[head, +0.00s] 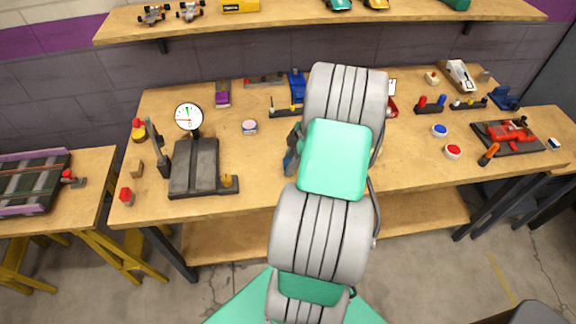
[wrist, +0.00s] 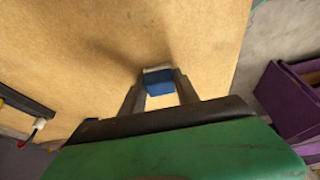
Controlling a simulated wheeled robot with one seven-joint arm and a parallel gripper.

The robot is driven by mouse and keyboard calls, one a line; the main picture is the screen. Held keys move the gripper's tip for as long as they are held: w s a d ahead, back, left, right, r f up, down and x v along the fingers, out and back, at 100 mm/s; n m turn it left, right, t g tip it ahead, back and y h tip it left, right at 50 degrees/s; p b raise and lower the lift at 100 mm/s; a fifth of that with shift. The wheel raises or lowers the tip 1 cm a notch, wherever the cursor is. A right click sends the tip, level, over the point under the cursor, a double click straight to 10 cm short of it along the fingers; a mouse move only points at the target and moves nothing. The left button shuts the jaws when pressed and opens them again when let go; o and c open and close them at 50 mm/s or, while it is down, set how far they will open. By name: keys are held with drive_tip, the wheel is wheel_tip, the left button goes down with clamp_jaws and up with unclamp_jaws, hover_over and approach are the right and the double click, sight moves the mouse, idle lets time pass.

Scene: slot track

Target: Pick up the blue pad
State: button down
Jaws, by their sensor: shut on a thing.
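In the wrist view, a small blue pad (wrist: 158,82) with a pale edge sits between the two dark fingertips of my gripper (wrist: 159,90). The fingers are shut on it, one on each side. Bare wood shows behind it, and I cannot tell how far the pad is from that surface. In the head view, my arm covers the middle of the workbench and hides the fingertips and the held pad.
On the workbench (head: 265,170) stand a dial gauge (head: 189,117) over a grey plate at left, and a blue button (head: 439,131) and red button (head: 453,151) at right. A shelf (head: 300,20) runs behind. A purple object (wrist: 285,100) is right in the wrist view.

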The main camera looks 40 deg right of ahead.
sight(286, 163)
drive_tip(key=shift+r, duration=0.15)
drive_tip(key=shift+r, duration=0.3)
drive_tip(key=r, duration=0.1)
drive_tip(key=r+b, duration=0.1)
drive_tip(key=shift+s+r, duration=0.2)
drive_tip(key=shift+r, duration=0.2)
drive_tip(key=s+a+r+b, duration=0.2)
drive_tip(key=s+a+r, duration=0.2)
drive_tip(key=s+r, duration=0.5)
drive_tip(key=s, duration=0.4)
drive_tip(key=shift+r, duration=0.2)
